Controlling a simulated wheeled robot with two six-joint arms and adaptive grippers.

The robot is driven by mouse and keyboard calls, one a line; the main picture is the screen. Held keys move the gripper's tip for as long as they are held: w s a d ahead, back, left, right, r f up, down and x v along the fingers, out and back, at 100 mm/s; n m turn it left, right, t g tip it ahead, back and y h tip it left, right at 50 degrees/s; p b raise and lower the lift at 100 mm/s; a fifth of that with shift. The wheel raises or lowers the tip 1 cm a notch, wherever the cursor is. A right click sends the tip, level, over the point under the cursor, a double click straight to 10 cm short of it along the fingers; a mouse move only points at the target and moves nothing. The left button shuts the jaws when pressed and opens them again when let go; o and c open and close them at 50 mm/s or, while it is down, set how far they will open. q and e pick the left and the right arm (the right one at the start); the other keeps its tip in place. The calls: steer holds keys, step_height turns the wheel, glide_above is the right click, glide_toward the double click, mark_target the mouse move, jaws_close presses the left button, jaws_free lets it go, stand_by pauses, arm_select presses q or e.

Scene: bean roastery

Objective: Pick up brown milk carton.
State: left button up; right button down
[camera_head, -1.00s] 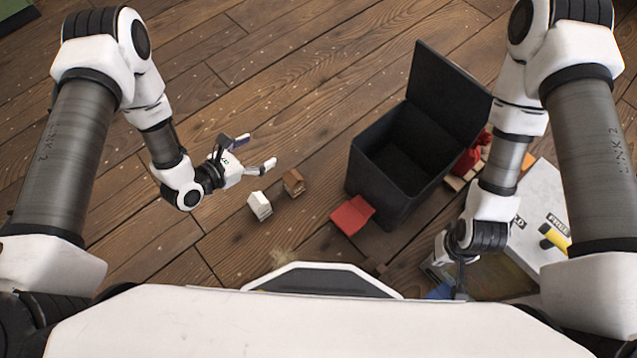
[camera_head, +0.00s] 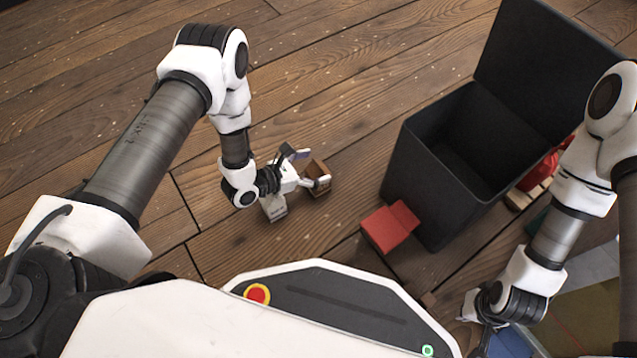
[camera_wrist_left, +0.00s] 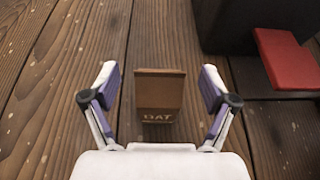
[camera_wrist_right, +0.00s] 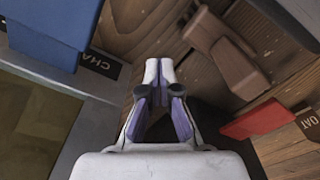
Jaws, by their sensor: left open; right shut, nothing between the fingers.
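The brown milk carton (camera_head: 317,172) stands on the wooden floor. In the left wrist view the brown carton (camera_wrist_left: 159,94), marked "OAT", is between and just ahead of the spread fingers, with a gap on each side. My left gripper (camera_head: 308,168) is open at the carton; in its wrist view the open fingers (camera_wrist_left: 158,85) hold nothing. A white carton (camera_head: 274,206) stands beside the brown one, partly covered by my left gripper. My right gripper (camera_wrist_right: 164,66) is shut and empty, far to the right in the head view, above the floor near a blue object.
A black open-lidded bin (camera_head: 410,175) stands right of the cartons. A red box (camera_head: 389,228) lies in front of it. A blue item (camera_wrist_right: 48,28) and a brown object (camera_wrist_right: 225,52) show in the right wrist view. The floor left of the cartons is clear.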

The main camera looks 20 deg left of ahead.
arm_select(q)
steer(key=shift+w+d+f, duration=0.4)
steer(key=shift+w+f, duration=0.05)
steer(key=shift+w+d, duration=0.1)
steer(key=shift+r, duration=0.15)
steer(key=shift+c, duration=0.7)
steer(key=c, duration=1)
arm_select(e)
steer(key=shift+w+f, duration=0.15)
steer(key=shift+f, duration=0.4)
arm_select(q)
steer(key=shift+o, duration=0.2)
